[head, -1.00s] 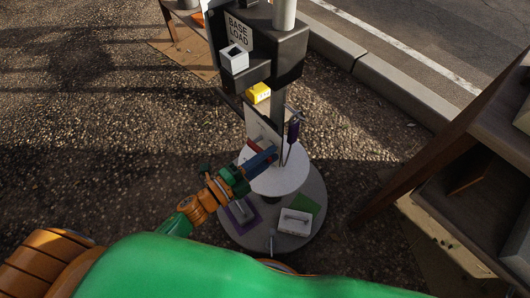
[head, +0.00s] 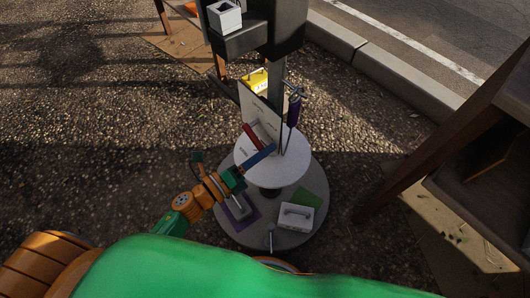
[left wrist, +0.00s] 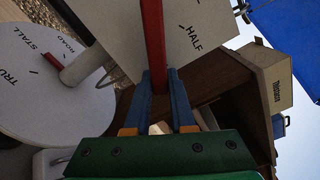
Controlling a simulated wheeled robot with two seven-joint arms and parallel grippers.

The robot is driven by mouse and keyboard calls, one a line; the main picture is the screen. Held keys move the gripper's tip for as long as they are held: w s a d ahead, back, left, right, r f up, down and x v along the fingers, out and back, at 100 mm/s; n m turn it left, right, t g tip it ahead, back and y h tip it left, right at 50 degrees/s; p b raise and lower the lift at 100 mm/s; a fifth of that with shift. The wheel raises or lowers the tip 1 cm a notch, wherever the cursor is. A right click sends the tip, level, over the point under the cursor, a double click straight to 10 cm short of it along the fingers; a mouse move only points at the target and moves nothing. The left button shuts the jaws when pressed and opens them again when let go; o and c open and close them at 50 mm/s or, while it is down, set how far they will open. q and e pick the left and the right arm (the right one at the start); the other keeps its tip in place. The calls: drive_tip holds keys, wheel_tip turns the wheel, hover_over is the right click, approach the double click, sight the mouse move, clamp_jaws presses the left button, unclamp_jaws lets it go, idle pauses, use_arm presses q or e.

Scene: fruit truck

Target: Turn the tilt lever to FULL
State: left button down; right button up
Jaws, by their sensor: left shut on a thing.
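The tilt lever is a red bar (left wrist: 153,35) in front of a white panel (left wrist: 205,35) marked HALF in the left wrist view. My left gripper (left wrist: 160,85) is shut on the red lever, with its blue fingers either side of it. In the head view the lever (head: 253,137) lies across the upright white panel (head: 262,115), and my left gripper (head: 262,156) reaches it from the lower left. The HALF mark is to the right of the lever in the left wrist view. No FULL mark is readable. My right gripper is not in view.
A white round dial (left wrist: 35,100) with STALL and ROAD marks and a red pointer (left wrist: 52,62) is beside the panel. A purple-handled item (head: 293,110) hangs near the post. A white box (head: 295,217) stands on the grey round base (head: 310,230). Wooden shelving (head: 465,195) is at right.

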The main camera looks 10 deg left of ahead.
use_arm(q)
drive_tip(key=shift+a+f+m, duration=0.1)
drive_tip(key=shift+f+m, duration=0.15)
drive_tip(key=shift+m, duration=0.15)
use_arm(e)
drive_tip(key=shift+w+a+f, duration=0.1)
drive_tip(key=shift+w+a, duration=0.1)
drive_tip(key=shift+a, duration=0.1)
use_arm(q)
drive_tip(key=c, duration=0.8)
unclamp_jaws()
drive_tip(key=shift+w, duration=0.1)
drive_tip(key=shift+o, duration=0.2)
drive_tip(key=v, duration=0.7)
